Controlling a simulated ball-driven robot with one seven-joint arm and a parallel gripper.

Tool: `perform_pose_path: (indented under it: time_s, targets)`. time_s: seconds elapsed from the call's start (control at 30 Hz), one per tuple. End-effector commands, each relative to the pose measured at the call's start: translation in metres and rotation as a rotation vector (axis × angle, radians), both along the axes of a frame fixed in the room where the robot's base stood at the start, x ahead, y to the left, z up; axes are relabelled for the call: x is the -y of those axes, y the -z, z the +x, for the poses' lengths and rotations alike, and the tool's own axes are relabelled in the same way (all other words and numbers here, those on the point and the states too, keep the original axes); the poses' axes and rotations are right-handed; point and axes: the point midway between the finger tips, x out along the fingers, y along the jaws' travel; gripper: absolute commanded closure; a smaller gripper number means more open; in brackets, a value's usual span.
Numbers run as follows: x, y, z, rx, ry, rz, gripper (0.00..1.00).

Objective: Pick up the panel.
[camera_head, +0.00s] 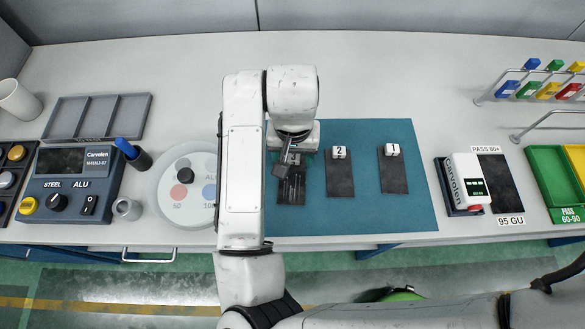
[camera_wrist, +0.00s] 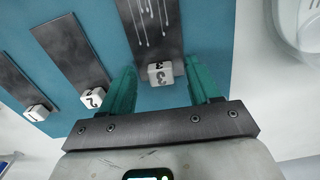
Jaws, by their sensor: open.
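Three dark panels lie on a blue mat (camera_head: 375,213), each with a white numbered block at its far end. The left panel (camera_head: 291,192) has pale drip-like streaks, and its block 3 (camera_wrist: 161,74) shows in the wrist view but is hidden in the head view. The middle panel (camera_head: 340,181) has block 2 (camera_head: 339,152). The right panel (camera_head: 393,177) has block 1 (camera_head: 392,150). My gripper (camera_head: 286,168) is over the far part of the streaked panel. In the wrist view its teal fingers (camera_wrist: 163,82) are open, either side of block 3, with nothing held.
A round white dish (camera_head: 168,210) with colored spots stands left of the mat. A Carvolon control box (camera_head: 72,183) and grey tray (camera_head: 97,118) are farther left. A white-and-black gauge (camera_head: 466,183) and green bin (camera_head: 553,177) stand right. The mat's right part is clear.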

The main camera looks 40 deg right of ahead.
Motion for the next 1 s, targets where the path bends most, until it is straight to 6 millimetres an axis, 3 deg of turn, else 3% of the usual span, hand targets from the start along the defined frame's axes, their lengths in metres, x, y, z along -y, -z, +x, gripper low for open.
perform_pose_path:
  time_s: [0.37, 1.0]
  targets:
    - [0.0001, 0.0104, 0.0, 0.0, 0.0, 0.0, 0.4]
    - [0.0001, 0.0101, 0.0, 0.0, 0.0, 0.0, 1.0]
